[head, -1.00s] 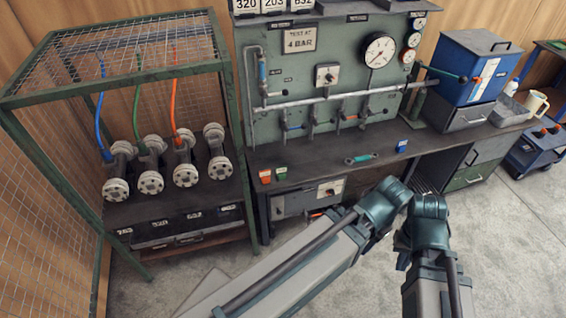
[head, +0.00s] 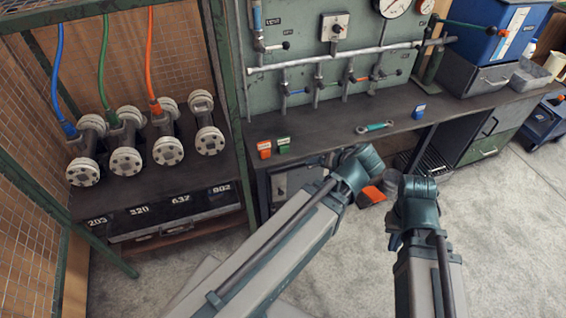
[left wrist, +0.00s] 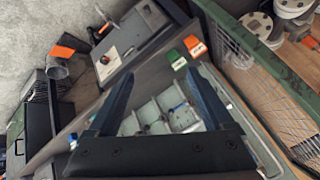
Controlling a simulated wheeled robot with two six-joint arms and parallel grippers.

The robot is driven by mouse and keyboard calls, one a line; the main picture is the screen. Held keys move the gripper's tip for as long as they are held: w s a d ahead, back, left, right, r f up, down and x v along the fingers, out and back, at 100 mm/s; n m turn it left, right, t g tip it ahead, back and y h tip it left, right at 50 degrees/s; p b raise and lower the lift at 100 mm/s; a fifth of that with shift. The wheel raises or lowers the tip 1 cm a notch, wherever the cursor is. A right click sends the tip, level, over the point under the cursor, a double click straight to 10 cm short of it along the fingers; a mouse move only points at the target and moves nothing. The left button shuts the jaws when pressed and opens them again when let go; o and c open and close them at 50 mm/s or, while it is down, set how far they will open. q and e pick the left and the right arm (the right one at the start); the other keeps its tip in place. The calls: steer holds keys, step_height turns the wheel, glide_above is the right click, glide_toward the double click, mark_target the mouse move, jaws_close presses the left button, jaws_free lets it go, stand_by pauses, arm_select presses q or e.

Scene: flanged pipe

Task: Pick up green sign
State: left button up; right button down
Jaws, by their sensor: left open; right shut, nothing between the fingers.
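The green sign (head: 283,145) is a small block with a white label on the workbench's front left edge, just right of a similar orange sign (head: 264,149). The left wrist view shows the green sign (left wrist: 177,59) beyond the fingers, near the right fingertip and apart from it, with the orange sign (left wrist: 194,45) beside it. My left gripper (left wrist: 160,80) is open and empty. In the head view my left wrist is right of the green sign, in front of the bench; its fingers are hidden. My right gripper (head: 394,240) is low at the right, mostly hidden by its arm, and shut.
A green-framed mesh cage with several flanged pipes (head: 125,160) stands left. A test panel with pipes and valves rises behind. The floor in front is largely clear.

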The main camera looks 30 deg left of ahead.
arm_select(q)
steer(key=w+a+f+n+t+y+b, duration=0.4)
steer(key=a+f+b, duration=0.55)
steer(key=b, duration=0.55)
steer(key=n+t+y+b, duration=0.2)
steer(key=t+y+b, duration=0.1)
steer(key=b, duration=1.2)
glide_toward(284, 139)
steer(key=x, duration=0.5)
steer(key=shift+x, duration=2.75)
steer(key=shift+s+f, duration=0.1)
steer(key=shift+f, duration=0.1)
steer(key=c, duration=1.2)
steer(key=shift+r, duration=0.1)
